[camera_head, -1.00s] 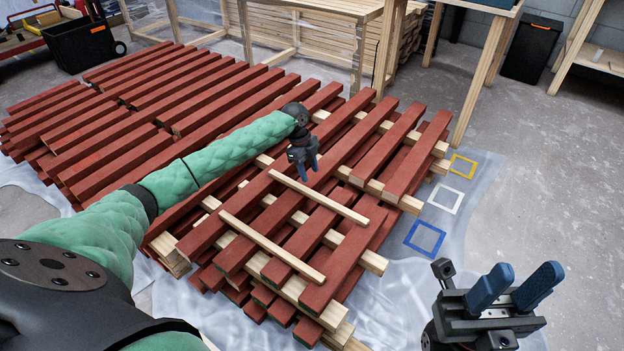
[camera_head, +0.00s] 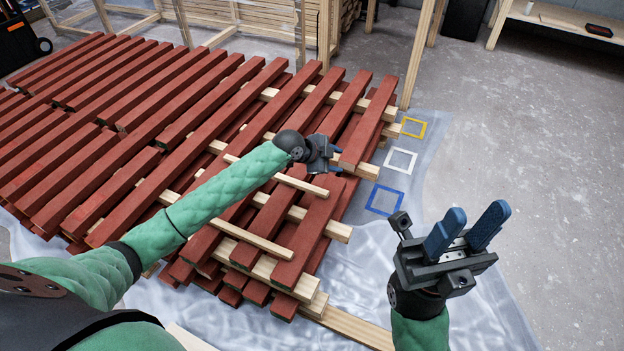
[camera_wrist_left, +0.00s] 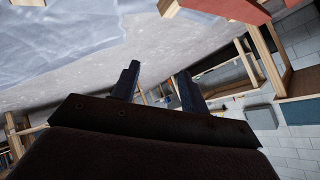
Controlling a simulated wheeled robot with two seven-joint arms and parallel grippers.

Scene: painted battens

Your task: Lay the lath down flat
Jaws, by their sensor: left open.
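Two thin, unpainted laths lie across the red battens, both apparently flat; I cannot tell which one the task means. The upper lath (camera_head: 290,180) passes partly behind my left forearm. The lower lath (camera_head: 255,240) lies nearer me, its left part hidden by my arm. My left gripper (camera_head: 338,158) is open and empty above the right side of the pile, beyond the upper lath's right end, its fingers pointing right. Its fingers show apart in the left wrist view (camera_wrist_left: 157,82), with nothing between them. My right gripper (camera_head: 467,228) is open and empty, right of the pile.
Red battens (camera_head: 60,135) on pale bearers fill the left and middle. Blue (camera_head: 384,199), white (camera_head: 401,160) and yellow (camera_head: 414,128) squares mark the plastic sheet beside the pile. A pale timber (camera_head: 350,328) lies at the near edge. The floor at right is clear.

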